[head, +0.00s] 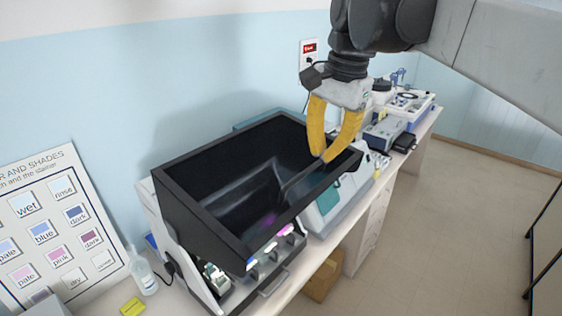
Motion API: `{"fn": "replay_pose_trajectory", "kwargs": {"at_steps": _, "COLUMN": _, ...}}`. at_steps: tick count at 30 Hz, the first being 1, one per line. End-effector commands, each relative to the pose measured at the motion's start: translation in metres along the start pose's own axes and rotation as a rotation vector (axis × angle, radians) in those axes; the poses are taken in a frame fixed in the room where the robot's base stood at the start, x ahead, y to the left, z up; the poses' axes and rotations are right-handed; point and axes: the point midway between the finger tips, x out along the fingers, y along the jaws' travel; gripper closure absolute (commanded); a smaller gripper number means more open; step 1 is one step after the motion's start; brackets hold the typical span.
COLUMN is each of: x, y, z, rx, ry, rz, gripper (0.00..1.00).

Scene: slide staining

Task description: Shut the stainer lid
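The stainer (155,215) stands on the bench against the wall. Its dark, hollow, box-like lid (205,218) is tilted up, with a gap under its front edge where the stainer's inside shows. A thin dark bar (298,180) runs across the lid's right part. My gripper (324,158) has yellow fingers and reaches down over the lid's right end. Its fingertips come together at the bar's far end. I cannot tell whether the bar is between them or just behind them.
A colour chart (50,225) leans on the wall at left, with a clear bottle (143,272) and a yellow block (132,307) near it. Other instruments (385,133) crowd the bench at right. A cardboard box (322,278) is below. The floor at right is clear.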

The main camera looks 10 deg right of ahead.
Motion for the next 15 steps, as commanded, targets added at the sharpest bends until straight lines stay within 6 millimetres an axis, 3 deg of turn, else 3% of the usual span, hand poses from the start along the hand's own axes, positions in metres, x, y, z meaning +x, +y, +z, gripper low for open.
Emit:
{"fn": "replay_pose_trajectory", "kwargs": {"at_steps": 5, "x": 0.02, "y": -0.001, "z": 0.0, "rx": 0.003, "ry": -0.001, "rz": 0.001, "gripper": 1.0}}
{"fn": "replay_pose_trajectory", "kwargs": {"at_steps": 15, "x": 0.092, "y": -0.001, "z": 0.0, "rx": 0.0, "ry": 0.0, "rz": 0.0, "gripper": 1.0}}
